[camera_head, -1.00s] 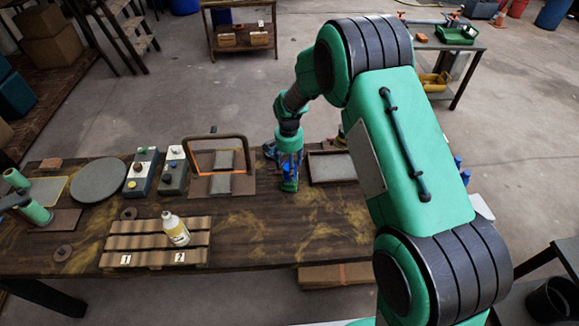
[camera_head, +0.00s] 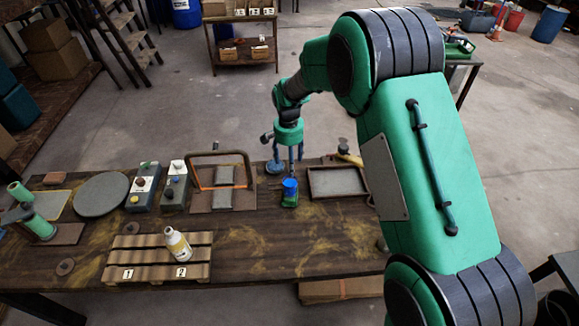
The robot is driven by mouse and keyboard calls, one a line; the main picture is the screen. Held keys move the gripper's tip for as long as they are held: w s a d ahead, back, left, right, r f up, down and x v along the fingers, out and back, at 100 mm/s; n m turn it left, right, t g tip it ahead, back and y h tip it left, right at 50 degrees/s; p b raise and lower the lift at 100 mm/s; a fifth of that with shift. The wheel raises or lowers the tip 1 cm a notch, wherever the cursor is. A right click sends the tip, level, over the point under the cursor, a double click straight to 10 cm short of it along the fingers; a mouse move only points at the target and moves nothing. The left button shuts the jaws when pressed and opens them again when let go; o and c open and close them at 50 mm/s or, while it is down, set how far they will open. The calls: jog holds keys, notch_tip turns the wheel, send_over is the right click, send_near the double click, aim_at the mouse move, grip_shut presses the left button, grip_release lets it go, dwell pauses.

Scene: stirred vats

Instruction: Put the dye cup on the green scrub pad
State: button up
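The dye cup (camera_head: 290,186) is a small blue cup standing upright near the back middle of the table. The green scrub pad (camera_head: 289,202) shows as a green patch directly under the cup; the cup appears to rest on it and hides most of it. My gripper (camera_head: 288,165) is just behind the cup and apart from it. Its two fingers point down, spread apart, with nothing seen between them.
A blue-grey round piece (camera_head: 275,168) is close by my gripper. A bottle (camera_head: 177,243) stands on a slatted pallet (camera_head: 150,257).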

jog(key=shift+r, duration=0.25)
dwell(0.7)
jog(key=s+d+r+n+t, duration=0.1)
jog(key=s+d+r, duration=0.2)
jog(key=s+r, duration=0.45)
jog(key=s+d+r+n+t, duration=0.1)
jog(key=s+d+r, duration=0.25)
jog(key=r, duration=0.65)
jog(key=s+d+r+n+t, duration=0.1)
jog(key=s+d+r, duration=0.2)
jog(key=s+r, duration=0.4)
jog(key=s+d+r+t, duration=0.1)
jog(key=s+r, duration=0.1)
jog(key=s, duration=0.6)
jog(key=s+d+r+n, duration=0.1)
jog(key=s+d+r, duration=0.1)
jog(key=s, duration=0.6)
jog(key=s+d+r+n+t, duration=0.1)
jog(key=s+d+r, duration=0.1)
jog(key=s, duration=0.6)
jog(key=shift+s+r+t, duration=0.15)
jog(key=shift+r+t, duration=0.15)
jog(key=shift+r, duration=0.1)
jog(key=shift+d, duration=0.1)
